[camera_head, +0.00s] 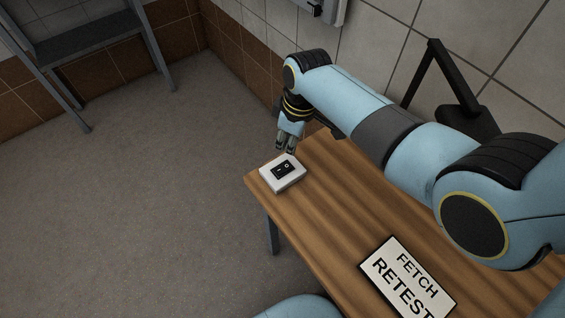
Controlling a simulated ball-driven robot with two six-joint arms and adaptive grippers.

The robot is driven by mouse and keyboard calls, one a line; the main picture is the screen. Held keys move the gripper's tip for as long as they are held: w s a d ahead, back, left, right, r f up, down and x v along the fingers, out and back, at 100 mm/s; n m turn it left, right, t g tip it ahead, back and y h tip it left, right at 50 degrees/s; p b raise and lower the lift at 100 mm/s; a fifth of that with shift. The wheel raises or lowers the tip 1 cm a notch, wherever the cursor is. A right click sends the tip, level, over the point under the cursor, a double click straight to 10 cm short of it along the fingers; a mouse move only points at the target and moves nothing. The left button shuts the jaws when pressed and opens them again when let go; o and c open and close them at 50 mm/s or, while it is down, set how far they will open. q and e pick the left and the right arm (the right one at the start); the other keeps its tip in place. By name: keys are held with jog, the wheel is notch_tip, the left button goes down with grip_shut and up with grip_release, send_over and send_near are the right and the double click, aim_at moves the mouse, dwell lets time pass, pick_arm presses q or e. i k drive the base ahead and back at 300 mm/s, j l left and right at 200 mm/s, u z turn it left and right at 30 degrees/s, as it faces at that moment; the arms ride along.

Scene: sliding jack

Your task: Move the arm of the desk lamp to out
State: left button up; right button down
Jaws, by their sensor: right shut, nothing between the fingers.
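The black desk lamp (451,75) stands at the back of the wooden table. Two of its bars meet in a peak; the left one slopes down behind my right arm, so its lower end is hidden. The right bar runs down to a dark flat part, partly covered by my arm. My right gripper (285,150) points down at the table's far left end, beside and just behind a white switch box (268,177). It is shut and empty, well left of the lamp. Whether it touches the box I cannot tell. My left gripper is not in view.
The wooden table (335,190) has free room between the switch box and a white sign (408,281) reading "FETCH RETEST". A tiled wall (380,35) with a grey box (327,8) rises behind. A dark rack (90,45) stands at upper left; the floor between is clear.

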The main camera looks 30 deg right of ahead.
aim_at(470, 118)
jog(key=k+j, duration=0.8)
jog(key=j, duration=0.1)
